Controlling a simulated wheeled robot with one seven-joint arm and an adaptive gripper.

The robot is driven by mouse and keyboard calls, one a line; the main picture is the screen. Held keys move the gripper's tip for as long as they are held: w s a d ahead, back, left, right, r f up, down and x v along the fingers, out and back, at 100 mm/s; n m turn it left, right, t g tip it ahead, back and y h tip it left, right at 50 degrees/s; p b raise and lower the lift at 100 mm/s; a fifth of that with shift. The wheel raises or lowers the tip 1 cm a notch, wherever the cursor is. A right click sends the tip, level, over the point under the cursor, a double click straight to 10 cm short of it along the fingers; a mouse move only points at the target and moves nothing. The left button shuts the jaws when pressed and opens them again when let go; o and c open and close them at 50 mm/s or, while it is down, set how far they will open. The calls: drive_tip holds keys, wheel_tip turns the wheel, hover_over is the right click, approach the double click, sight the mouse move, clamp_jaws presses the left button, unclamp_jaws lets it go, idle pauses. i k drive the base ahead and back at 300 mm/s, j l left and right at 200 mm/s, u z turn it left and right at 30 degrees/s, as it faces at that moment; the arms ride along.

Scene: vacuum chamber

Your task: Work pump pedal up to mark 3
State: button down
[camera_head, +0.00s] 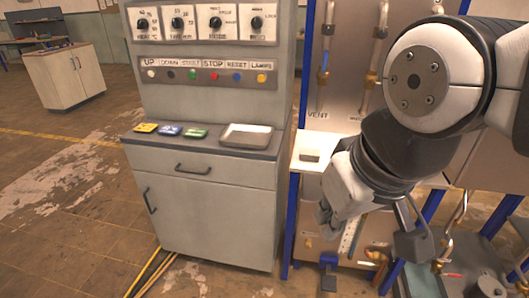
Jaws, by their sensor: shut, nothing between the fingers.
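A small pedal-like part (328,283), dark with blue above it, sits low beneath the white bench, near the floor. I take it for the pump pedal, but it is small and its position is hard to read. A pale upright strip (348,237) stands behind and to the right of my gripper; it may be a scale, but no mark 3 is readable. My gripper (328,219) points down above the pedal-like part, apart from it in the picture. It is shut and empty. My arm hides much of the bench frame behind it.
A grey control cabinet (200,205) with knobs, buttons and a tray (246,136) stands left of my gripper. A blue-legged frame (289,225) and pipes (379,35) crowd the right. Open floor (75,220) lies to the left.

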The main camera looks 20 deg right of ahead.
sight(329, 282)
drive_tip(key=l, duration=0.5)
drive_tip(key=k+l, duration=0.15)
drive_tip(key=l, duration=0.35)
drive_tip(key=l+u, duration=0.1)
drive_tip(key=l, duration=0.4)
drive_tip(key=k, duration=0.05)
